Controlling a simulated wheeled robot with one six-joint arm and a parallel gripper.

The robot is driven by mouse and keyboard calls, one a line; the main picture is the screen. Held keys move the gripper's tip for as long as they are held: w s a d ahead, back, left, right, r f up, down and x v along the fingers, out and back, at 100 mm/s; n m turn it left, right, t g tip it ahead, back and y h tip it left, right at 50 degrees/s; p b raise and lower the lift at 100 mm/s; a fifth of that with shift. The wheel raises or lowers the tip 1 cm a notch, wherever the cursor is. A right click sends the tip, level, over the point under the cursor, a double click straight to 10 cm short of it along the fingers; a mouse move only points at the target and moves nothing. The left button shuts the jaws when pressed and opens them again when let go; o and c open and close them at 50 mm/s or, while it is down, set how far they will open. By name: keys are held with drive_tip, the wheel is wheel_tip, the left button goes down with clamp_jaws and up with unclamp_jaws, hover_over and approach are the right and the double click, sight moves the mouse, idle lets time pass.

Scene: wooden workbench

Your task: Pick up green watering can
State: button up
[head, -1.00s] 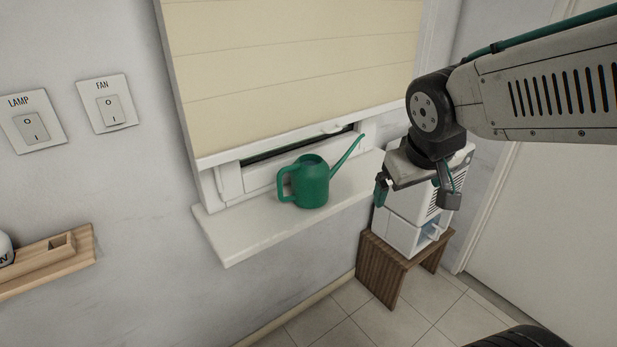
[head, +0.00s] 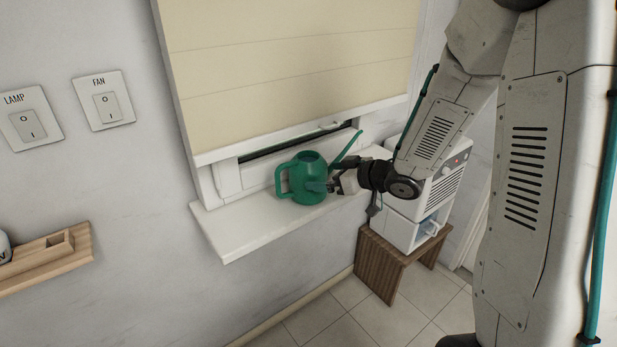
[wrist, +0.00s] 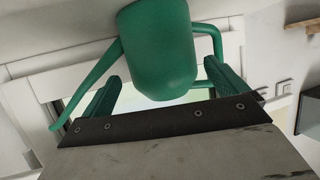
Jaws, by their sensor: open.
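The green watering can (head: 303,176) stands upright on the white windowsill (head: 262,222), its handle to the left and its spout rising to the right. My gripper (head: 328,187) is at the can's right side, below the spout, with its fingertips close to the body. In the wrist view the can (wrist: 158,50) appears upside down, its body between the lines of the two green fingers of my gripper (wrist: 165,82). The jaws are open. The head view does not show clearly whether the fingers touch the can.
A window with a cream blind (head: 290,70) is behind the sill. A white appliance (head: 437,190) stands on a wooden stool (head: 383,262) at the right. LAMP and FAN switches (head: 103,100) and a wooden shelf (head: 50,262) are on the left wall.

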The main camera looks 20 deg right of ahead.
drive_tip(key=x, duration=0.5)
drive_tip(key=shift+w+a+f, duration=0.2)
drive_tip(key=shift+f, duration=0.15)
drive_tip(key=shift+r, duration=0.1)
drive_tip(key=c, duration=1.4)
